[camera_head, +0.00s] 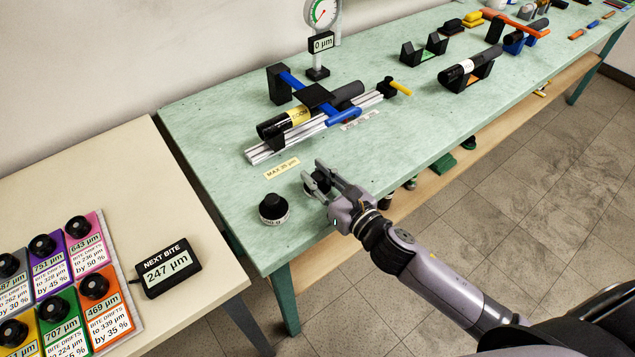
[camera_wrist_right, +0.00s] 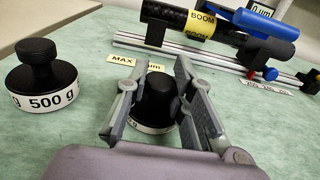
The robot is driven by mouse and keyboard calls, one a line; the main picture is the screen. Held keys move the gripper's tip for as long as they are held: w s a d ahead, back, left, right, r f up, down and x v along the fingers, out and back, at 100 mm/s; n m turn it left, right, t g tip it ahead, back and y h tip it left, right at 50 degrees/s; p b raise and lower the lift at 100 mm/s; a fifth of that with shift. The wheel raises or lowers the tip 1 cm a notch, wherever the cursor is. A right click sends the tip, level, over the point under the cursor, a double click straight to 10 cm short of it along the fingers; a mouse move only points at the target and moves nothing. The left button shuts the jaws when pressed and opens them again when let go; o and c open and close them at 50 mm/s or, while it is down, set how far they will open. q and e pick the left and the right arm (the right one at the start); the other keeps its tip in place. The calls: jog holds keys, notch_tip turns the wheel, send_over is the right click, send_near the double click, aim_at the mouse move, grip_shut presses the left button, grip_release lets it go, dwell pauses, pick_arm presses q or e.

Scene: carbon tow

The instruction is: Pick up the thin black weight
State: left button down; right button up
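Two black weights with white bands stand at the near left corner of the green table. One, marked 500 g (camera_head: 273,208), stands upright and clear of my gripper; it also shows at the left of the right wrist view (camera_wrist_right: 45,88). The other black weight (camera_wrist_right: 157,101) is between the fingers of my right gripper (camera_head: 328,181), and its band marking is mostly hidden. My right gripper (camera_wrist_right: 158,95) looks open, with one finger on each side of that weight. I cannot tell whether either finger touches it. My left gripper is not in view.
Behind is an aluminium rail (camera_head: 262,151) with a blue-handled tube fixture. A dial gauge (camera_head: 322,14) stands at the back. A MAX label (camera_head: 281,168) lies near the weights. A beige table (camera_head: 120,180) with coloured cards and a "NEXT BITE" display (camera_head: 165,268) is at left.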

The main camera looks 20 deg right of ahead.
grip_shut()
dwell(0.3)
